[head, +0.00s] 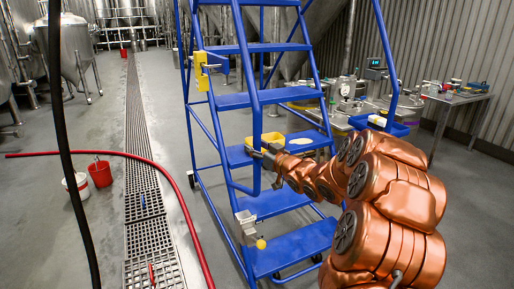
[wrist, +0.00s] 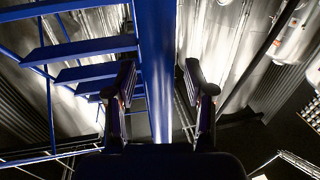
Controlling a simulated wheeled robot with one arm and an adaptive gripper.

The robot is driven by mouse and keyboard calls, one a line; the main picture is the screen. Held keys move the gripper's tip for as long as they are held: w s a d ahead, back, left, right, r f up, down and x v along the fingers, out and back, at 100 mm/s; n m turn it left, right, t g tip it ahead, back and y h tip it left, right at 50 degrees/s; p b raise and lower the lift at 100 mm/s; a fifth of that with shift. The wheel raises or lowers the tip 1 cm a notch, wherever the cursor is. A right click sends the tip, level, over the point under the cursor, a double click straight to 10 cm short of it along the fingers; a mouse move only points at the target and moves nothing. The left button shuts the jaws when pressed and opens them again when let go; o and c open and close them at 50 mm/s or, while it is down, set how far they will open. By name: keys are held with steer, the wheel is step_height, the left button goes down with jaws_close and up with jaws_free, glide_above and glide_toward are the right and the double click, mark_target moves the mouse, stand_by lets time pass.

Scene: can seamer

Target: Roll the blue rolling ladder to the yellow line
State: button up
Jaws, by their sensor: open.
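The blue rolling ladder (head: 284,205) stands upright in the middle of the head view, with several blue steps, side rails and casters at its foot. My gripper (head: 262,152) is open at the ladder's near handrail, at about mid-height. In the wrist view a blue rail (wrist: 160,70) runs upright between the two open fingers of my gripper (wrist: 160,85); contact cannot be told. Blue steps (wrist: 85,72) lie to the left there. I see no yellow line on the floor in either view.
A floor drain grate (head: 147,200) runs along the left, crossed by a red hose (head: 165,175). A red bucket (head: 100,174) and a white bucket (head: 78,186) stand left of it. Steel tanks (head: 75,45) are behind. A table (head: 455,97) stands at right.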

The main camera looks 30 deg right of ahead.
steer(key=shift+w, duration=0.1)
jaws_close()
stand_by(0.4)
